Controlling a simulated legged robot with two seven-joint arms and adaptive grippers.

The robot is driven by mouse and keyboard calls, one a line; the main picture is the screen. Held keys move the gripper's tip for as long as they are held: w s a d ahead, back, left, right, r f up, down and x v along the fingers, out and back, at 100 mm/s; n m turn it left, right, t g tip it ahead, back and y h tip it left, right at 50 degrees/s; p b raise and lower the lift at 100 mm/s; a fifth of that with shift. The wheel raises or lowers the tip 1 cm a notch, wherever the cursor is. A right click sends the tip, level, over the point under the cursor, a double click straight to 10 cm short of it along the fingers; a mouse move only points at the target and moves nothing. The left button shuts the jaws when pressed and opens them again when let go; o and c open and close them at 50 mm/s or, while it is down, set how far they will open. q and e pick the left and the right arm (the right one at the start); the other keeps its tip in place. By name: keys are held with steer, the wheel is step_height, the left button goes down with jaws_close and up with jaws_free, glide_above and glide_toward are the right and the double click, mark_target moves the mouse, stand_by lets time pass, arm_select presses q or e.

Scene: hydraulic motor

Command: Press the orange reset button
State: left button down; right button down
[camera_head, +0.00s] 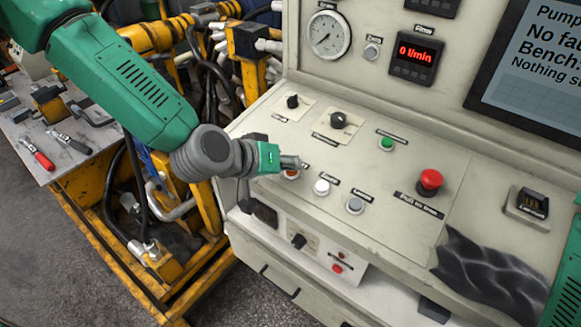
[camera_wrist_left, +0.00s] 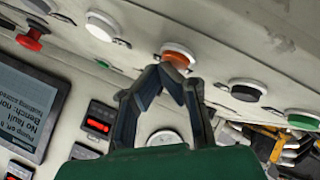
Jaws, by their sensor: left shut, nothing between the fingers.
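The orange reset button (camera_head: 291,174) is on the sloped panel of the console, partly hidden under my left gripper in the head view. In the left wrist view the button (camera_wrist_left: 178,56) shows as an orange cap in a white ring, just beyond the fingertips. My left gripper (camera_head: 291,162) is shut and empty, its tips over the button. In the wrist view its two dark fingers (camera_wrist_left: 166,68) meet in a point close to the ring. I cannot tell whether the tips touch the button. My right gripper is not in view.
A white button (camera_head: 321,187) and a grey button (camera_head: 355,205) sit to the right in the same row. A red mushroom button (camera_head: 430,181) stands higher further right. Black knobs (camera_head: 338,120) and a green button (camera_head: 387,143) are behind. A dark cloth (camera_head: 485,265) lies at the right.

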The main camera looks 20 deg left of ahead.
arm_select(q)
steer(key=shift+a+r+p, duration=0.15)
steer(key=shift+r+p, duration=0.45)
steer(key=shift+r, duration=0.1)
steer(key=shift+s+a+r, duration=0.1)
steer(key=r+p, duration=0.4)
steer(key=r, duration=0.1)
steer(key=shift+s+a, duration=0.1)
steer(key=shift+s, duration=0.25)
steer(key=shift+f, duration=0.1)
stand_by(0.5)
